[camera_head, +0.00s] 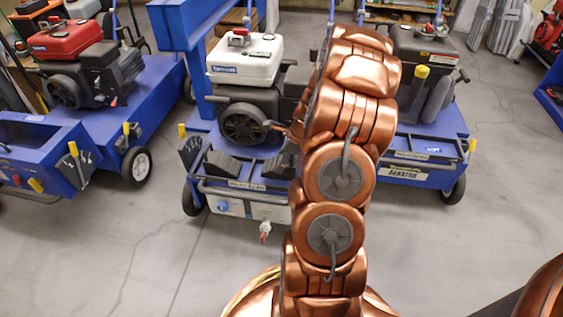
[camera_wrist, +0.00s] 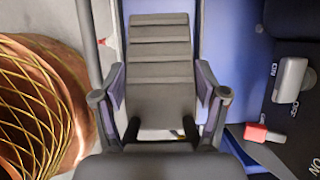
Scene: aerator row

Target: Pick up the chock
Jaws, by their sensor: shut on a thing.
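The chock (camera_wrist: 160,62) is a dark grey wedge with a ribbed face, seen close up in the wrist view. My gripper (camera_wrist: 161,82) has one finger on each side of it, and the fingers are closed against its sides. The lower part of the chock is hidden by the gripper's own parts. In the head view, dark wedge shapes (camera_head: 222,164) sit on the front ledge of the middle blue machine. My arm covers the area to their right, so my gripper is hidden there. I cannot tell whether the chock has left its support.
The middle blue aerator (camera_head: 243,113) has a white tank and black engine. Another with a red tank (camera_head: 65,38) stands at left, and a third (camera_head: 425,120) at right. A red knob (camera_wrist: 256,132) is near the chock's right. The grey floor ahead is open.

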